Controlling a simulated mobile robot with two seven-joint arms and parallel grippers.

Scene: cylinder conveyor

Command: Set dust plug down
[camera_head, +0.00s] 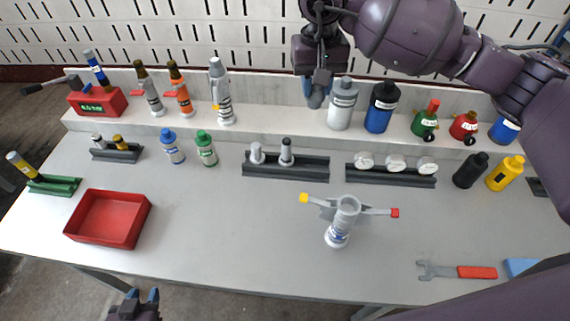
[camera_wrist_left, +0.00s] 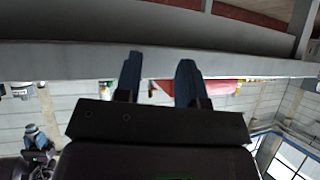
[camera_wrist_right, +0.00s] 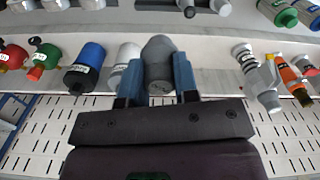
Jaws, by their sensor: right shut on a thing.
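My right gripper (camera_head: 316,92) is over the raised back ledge, left of a grey bottle. In the right wrist view its two blue fingers (camera_wrist_right: 158,75) are shut on a dark grey, round-topped piece (camera_wrist_right: 158,52), which I take to be the dust plug. In the head view the fingers mostly hide this piece, and I cannot tell whether it touches the ledge. My left gripper (camera_head: 143,302) is low at the front edge, off the table. Its fingers (camera_wrist_left: 158,80) are apart with nothing between them in the left wrist view.
The back ledge (camera_head: 270,112) is bare left of the gripper. A grey bottle (camera_head: 342,103) and blue bottle (camera_head: 380,107) stand close right. A dark rail (camera_head: 290,172) with two pegs is below. A valve-like fitting (camera_head: 346,212) and red tray (camera_head: 107,219) are on the table.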

